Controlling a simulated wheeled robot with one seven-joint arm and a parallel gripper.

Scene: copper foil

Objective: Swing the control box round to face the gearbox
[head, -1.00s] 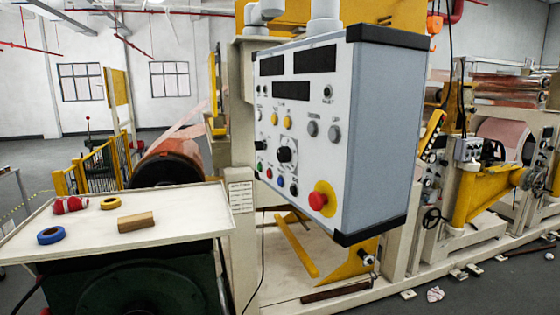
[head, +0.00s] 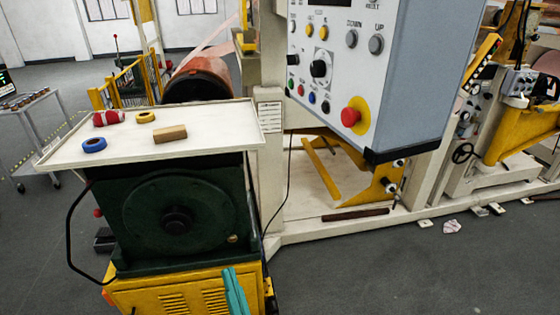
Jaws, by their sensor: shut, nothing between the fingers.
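The control box (head: 345,75) hangs at the upper right of the head view, its top cut off by the frame. Its white front panel faces left and toward me, with a red button (head: 350,117) on a yellow plate, a black knob and several smaller buttons. Its blue-grey side (head: 420,75) faces right. A dark green housing with a round cover (head: 175,215), which looks like the gearbox, stands at the lower left on a yellow base (head: 180,296). My gripper is not in view.
A cream tray table (head: 215,115) above the green housing holds blue tape (head: 94,145), yellow tape (head: 145,117), a red item (head: 108,118) and a wooden block (head: 170,133). A teal cloth-like thing (head: 236,292) hangs on the base. Grey floor (head: 400,280) is open at lower right.

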